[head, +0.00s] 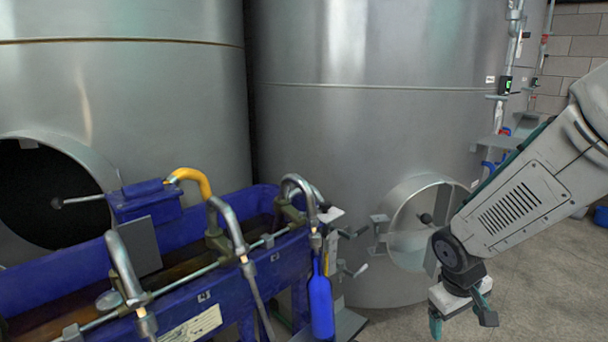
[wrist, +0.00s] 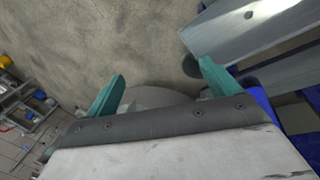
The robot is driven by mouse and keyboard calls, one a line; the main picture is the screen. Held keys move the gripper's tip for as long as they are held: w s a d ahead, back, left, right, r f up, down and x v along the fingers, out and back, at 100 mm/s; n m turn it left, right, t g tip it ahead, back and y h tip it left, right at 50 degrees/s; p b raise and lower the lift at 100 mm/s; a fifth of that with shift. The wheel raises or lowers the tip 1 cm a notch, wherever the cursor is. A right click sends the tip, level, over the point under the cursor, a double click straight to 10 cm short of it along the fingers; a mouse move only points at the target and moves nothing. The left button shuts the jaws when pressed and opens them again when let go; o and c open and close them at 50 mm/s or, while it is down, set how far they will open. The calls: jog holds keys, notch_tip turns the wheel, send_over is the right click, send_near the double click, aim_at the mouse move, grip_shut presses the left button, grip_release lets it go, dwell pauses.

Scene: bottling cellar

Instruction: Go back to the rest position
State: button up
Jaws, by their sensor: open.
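My gripper (head: 461,316) hangs at the lower right of the head view, with its teal fingers pointing down. In the wrist view its two teal fingers (wrist: 162,78) stand wide apart, and only bare floor and part of a round grey shape show between them. The gripper is open and empty.
Two large steel tanks (head: 350,130) stand behind the machine. An open round hatch (head: 412,215) is just behind my arm. In the wrist view a metal ledge (wrist: 245,30) lies close to the right finger.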

jog(key=s+a+r+m+y, duration=0.1)
jog(key=s+a+r, duration=0.1)
jog(key=s+r, duration=0.6)
jog(key=s+a+r+m+y, duration=0.1)
jog(key=s+a+r+m, duration=0.1)
jog(key=s+r, duration=0.7)
jog(key=s, duration=0.3)
jog(key=shift+s+a+y, duration=0.15)
jog(key=shift+a+y, duration=0.25)
